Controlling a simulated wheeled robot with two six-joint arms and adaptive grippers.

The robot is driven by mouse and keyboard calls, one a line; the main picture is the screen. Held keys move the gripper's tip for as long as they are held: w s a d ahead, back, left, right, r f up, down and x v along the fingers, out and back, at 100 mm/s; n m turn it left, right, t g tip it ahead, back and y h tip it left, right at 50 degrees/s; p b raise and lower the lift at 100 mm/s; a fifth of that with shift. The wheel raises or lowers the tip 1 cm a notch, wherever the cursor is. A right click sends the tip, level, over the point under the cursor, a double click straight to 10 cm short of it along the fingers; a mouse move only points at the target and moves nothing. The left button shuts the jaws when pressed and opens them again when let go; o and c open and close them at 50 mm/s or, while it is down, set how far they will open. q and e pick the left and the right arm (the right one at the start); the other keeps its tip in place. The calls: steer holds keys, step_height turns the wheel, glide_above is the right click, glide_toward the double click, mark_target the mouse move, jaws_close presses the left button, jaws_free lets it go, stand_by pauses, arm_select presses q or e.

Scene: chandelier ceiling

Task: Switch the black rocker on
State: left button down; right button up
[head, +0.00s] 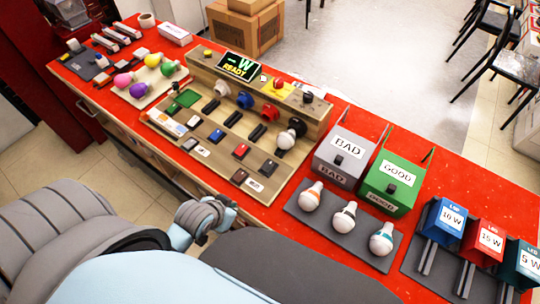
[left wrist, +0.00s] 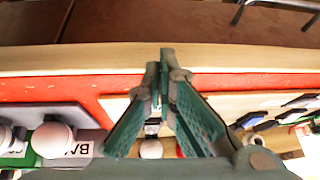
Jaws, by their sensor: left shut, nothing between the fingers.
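The wooden test board (head: 290,185) lies on the red bench with several small switches in rows. A black rocker (head: 269,167) sits near its right end, beside a red rocker (head: 241,151); I cannot tell whether it is on or off. A smaller dark switch (head: 239,176) lies nearer the front edge. My left gripper (left wrist: 160,72) shows in the left wrist view with its green fingers shut and empty, over the bench area. The gripper is not clear in the head view, where my left arm stays in front of the bench. My right gripper is not in view.
A READY display (head: 239,67) and several bulbs in sockets stand along the board's raised back. A grey BAD box (head: 344,146) and a green GOOD box (head: 397,170) stand to the right. Loose bulbs lie on a dark mat (head: 345,238). Coloured bulbs lie at the left.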

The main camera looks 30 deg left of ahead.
arm_select(q)
steer(key=w+d+r+t+h, duration=0.1)
steer(key=w+r+t+h, duration=0.1)
steer(key=w+r+t, duration=0.3)
steer(key=w+r, duration=0.4)
steer(key=r, duration=0.4)
steer(key=shift+d+r+m, duration=0.15)
steer(key=shift+d+m, duration=0.25)
steer(key=b, duration=0.2)
glide_above(269, 167)
steer(key=f, duration=0.5)
steer(key=shift+s+f, duration=0.35)
steer(key=shift+s, duration=0.05)
steer(key=f, duration=0.1)
steer(key=w+f, duration=0.1)
steer(key=f, duration=0.1)
steer(key=shift+f+b, duration=0.3)
steer(key=shift+f, duration=0.25)
